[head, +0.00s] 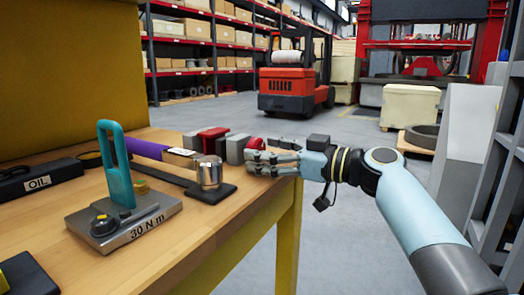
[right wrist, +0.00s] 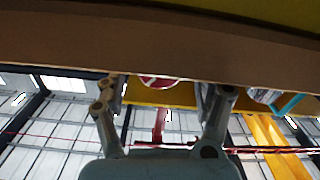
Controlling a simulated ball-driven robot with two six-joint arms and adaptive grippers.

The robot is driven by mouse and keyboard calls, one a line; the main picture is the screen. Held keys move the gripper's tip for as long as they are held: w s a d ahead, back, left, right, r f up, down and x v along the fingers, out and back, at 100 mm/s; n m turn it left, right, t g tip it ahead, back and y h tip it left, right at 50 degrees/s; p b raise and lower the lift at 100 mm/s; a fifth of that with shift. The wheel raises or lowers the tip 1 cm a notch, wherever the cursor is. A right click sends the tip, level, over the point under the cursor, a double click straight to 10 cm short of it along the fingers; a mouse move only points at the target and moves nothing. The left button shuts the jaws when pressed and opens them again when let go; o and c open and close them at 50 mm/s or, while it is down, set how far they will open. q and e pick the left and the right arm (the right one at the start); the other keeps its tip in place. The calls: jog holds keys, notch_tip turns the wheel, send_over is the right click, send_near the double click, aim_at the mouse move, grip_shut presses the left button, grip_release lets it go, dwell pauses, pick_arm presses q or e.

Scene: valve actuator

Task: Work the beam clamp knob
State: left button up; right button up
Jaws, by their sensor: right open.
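A grey clamp (head: 236,148) with a red block (head: 211,139) stands at the table's far right corner. A red round knob (head: 256,143) shows at its right end, partly hidden behind my right gripper. My right gripper (head: 252,163) reaches in from the right at the table edge, open, with its fingertips close to the knob. In the right wrist view, a red disc (right wrist: 158,82), apparently the knob, shows between the two spread fingers, beyond their tips. I cannot tell whether anything touches. My left gripper is not in view.
On the wooden table (head: 210,232) are a metal cylinder (head: 209,172) on a black base, a teal handle (head: 116,165) on a plate marked 30 N m, a purple item (head: 148,149) and an OIL box (head: 38,180). A forklift (head: 288,90) stands behind.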

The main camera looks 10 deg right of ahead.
jog(key=shift+w+a, duration=0.4)
jog(key=shift+a, duration=0.15)
jog(key=c, duration=1.2)
jog(key=shift+o, duration=0.2)
jog(key=shift+m, duration=0.3)
jog(key=m, duration=0.2)
jog(key=shift+m+b, duration=0.3)
jog(key=shift+b, duration=0.1)
jog(key=shift+m, duration=1.9)
